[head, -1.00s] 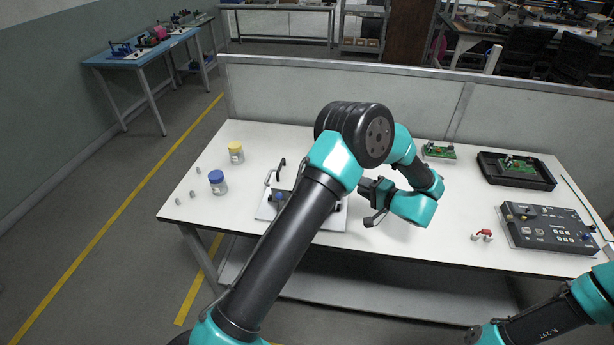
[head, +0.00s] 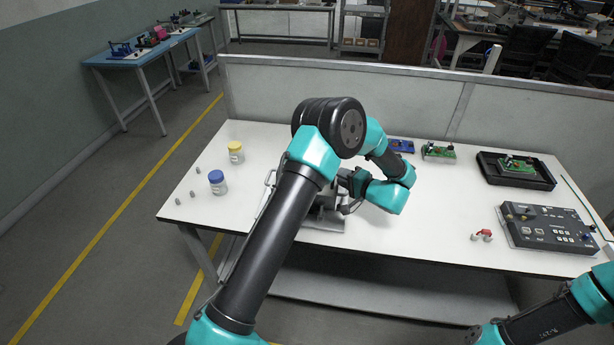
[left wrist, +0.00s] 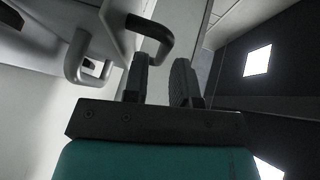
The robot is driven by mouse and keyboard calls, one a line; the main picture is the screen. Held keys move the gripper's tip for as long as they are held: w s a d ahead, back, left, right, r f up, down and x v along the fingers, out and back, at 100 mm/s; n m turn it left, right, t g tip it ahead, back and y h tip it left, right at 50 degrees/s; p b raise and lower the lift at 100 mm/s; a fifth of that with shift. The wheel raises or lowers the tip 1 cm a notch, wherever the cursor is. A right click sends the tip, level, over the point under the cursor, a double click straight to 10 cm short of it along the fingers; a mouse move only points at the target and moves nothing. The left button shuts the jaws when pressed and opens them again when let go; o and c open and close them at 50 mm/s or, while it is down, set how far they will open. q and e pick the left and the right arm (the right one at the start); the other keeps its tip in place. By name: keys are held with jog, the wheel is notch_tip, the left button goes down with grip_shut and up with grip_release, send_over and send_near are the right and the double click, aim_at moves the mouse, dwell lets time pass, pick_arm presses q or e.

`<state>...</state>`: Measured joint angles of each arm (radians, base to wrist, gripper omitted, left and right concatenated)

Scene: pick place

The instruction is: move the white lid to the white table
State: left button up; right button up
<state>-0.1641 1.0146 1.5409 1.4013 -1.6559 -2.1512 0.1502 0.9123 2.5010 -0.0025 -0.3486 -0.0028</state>
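My left gripper (head: 346,184) is over the middle-left of the white table (head: 420,225), beside a fixture that my arm mostly hides. In the left wrist view the gripper (left wrist: 163,62) has its two fingers apart with a gap between them. A black handle (left wrist: 155,22) is just ahead of the fingertips, close to the left finger; whether it lies between them I cannot tell. A white panel (left wrist: 117,30), which may be the white lid, is beside that handle. A grey handle (left wrist: 76,58) is further left, and also shows in the head view (head: 268,178). My right gripper is out of view.
Green boards (head: 438,152), a black tray (head: 515,182) and a control box (head: 548,228) are to the right. The table's centre right is mostly clear.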

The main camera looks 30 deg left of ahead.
pick_arm(q)
jog(key=shift+x, duration=2)
jog(key=shift+r, duration=0.1)
jog(key=shift+c, duration=0.2)
grip_shut()
